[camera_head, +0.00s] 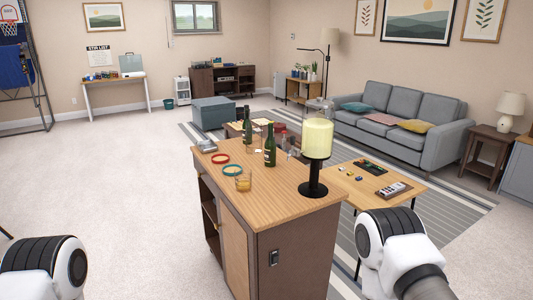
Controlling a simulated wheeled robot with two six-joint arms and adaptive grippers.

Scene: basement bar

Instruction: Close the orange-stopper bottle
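Two dark green bottles stand upright on the wooden-topped bar cabinet. The nearer bottle (269,152) is near the middle of the top, and the other bottle (247,131) is farther back and to the left. Both are too small for me to make out an orange stopper or tell whether their mouths are open. Parts of my left and right arms show at the bottom left and bottom right corners. Neither gripper is in view.
Carpet is clear on the left.

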